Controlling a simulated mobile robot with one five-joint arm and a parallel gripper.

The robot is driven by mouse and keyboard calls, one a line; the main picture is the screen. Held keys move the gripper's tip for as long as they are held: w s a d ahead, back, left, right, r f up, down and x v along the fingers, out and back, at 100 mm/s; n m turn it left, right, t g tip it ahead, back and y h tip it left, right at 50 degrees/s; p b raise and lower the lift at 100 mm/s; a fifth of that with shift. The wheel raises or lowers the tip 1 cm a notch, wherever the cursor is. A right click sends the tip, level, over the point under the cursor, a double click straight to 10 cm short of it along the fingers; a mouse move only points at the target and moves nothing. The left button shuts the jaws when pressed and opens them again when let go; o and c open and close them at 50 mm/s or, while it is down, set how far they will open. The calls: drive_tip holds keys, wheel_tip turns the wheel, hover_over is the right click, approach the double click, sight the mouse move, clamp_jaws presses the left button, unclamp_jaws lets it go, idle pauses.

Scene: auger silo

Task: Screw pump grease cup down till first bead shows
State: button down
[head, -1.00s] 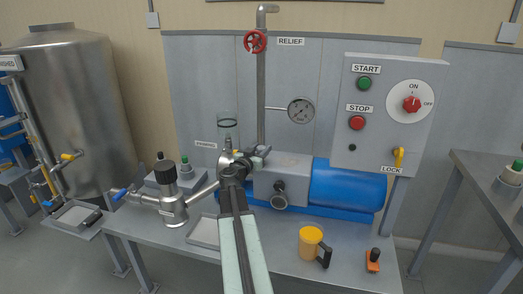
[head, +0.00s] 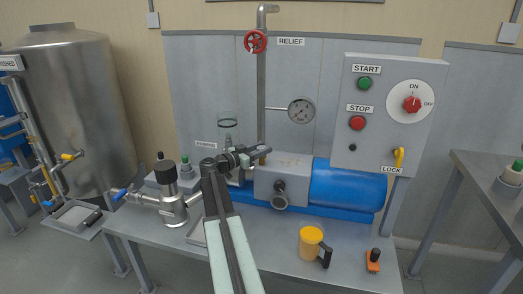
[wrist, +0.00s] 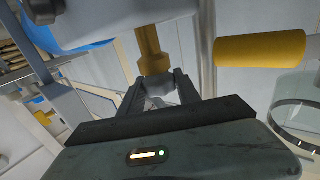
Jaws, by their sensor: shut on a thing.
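My gripper (head: 256,153) is over the left end of the grey pump block (head: 290,163). In the wrist view my gripper (wrist: 163,90) is shut on the grease cup (wrist: 160,88), which shows as a small greyish piece between the fingers, below a brass stem (wrist: 150,52). In the head view a small brass bit (head: 262,160) shows beside the fingertips, while the cup is hidden by my gripper. No bead of grease can be made out.
A yellow cylinder (wrist: 260,50) is close in the wrist view. The blue motor (head: 347,187) is right; a yellow mug (head: 311,243) stands in front.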

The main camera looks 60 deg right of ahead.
drive_tip(key=c, duration=0.9)
unclamp_jaws()
drive_tip(key=shift+s, duration=0.1)
drive_tip(key=shift+o, duration=0.2)
drive_tip(key=v, duration=0.7)
drive_tip(key=shift+a, duration=0.3)
